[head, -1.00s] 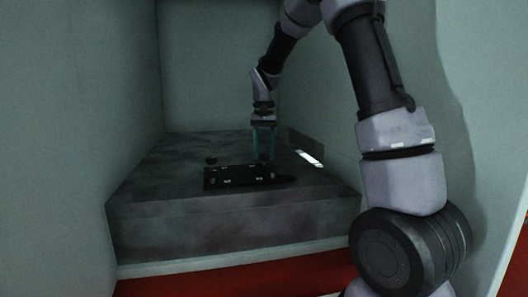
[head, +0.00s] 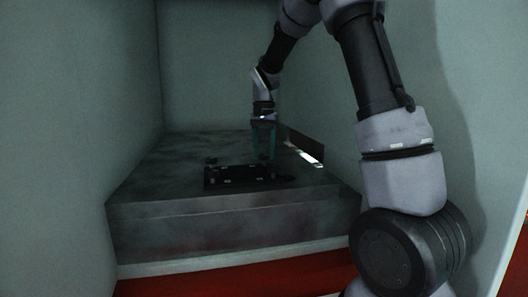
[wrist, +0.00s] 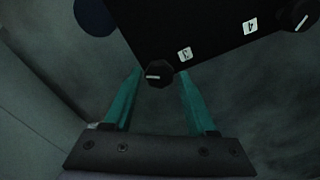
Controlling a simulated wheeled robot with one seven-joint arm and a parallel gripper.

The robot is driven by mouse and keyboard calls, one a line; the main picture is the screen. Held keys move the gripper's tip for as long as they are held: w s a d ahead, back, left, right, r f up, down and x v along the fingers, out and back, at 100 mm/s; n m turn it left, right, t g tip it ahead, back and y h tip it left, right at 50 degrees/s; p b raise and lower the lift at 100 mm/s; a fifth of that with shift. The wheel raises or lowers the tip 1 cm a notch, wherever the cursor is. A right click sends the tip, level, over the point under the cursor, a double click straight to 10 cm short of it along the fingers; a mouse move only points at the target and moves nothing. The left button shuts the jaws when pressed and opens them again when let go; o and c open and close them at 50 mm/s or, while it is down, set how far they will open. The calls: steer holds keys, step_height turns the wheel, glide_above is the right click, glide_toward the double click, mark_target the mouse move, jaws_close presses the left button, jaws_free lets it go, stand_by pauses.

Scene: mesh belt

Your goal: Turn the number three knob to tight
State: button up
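A flat black panel (head: 240,177) lies on the grey stone-like block. In the wrist view the panel (wrist: 205,30) carries white labels 3 and 4. The number three knob (wrist: 158,74), black with a white pointer line, is at the panel's near edge by label 3. Its pointer lies roughly level in the picture. The number four knob (wrist: 299,17) is at the upper right. My gripper (wrist: 160,73) is open, with teal fingers on either side of the number three knob and a visible gap on each side. In the head view my gripper (head: 263,158) is at the panel's far right.
The grey block (head: 160,222) has free top surface around the panel. Pale walls (head: 215,70) close in the left, back and right. A small dark round object (head: 211,161) is behind the panel, and a bright strip (head: 305,157) is to the right.

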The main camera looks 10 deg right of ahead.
mark_target(265, 155)
steer(key=shift+o, duration=0.6)
step_height(265, 155, up, 11)
steer(key=shift+f, duration=0.1)
steer(key=s+d+r+n+t+y, duration=0.1)
steer(key=s+d+r+t, duration=0.15)
steer(key=s, duration=0.35)
steer(key=s+d+r+t+y, duration=0.1)
steer(key=s+d+r, duration=0.15)
steer(key=s, duration=0.45)
steer(key=s+f+n+t, duration=0.1)
steer(key=s+f+t, duration=0.2)
steer(key=s, duration=1)
steer(key=shift+s+d+t, duration=0.3)
steer(key=shift+s+t, duration=0.05)
steer(key=shift+s, duration=0.05)
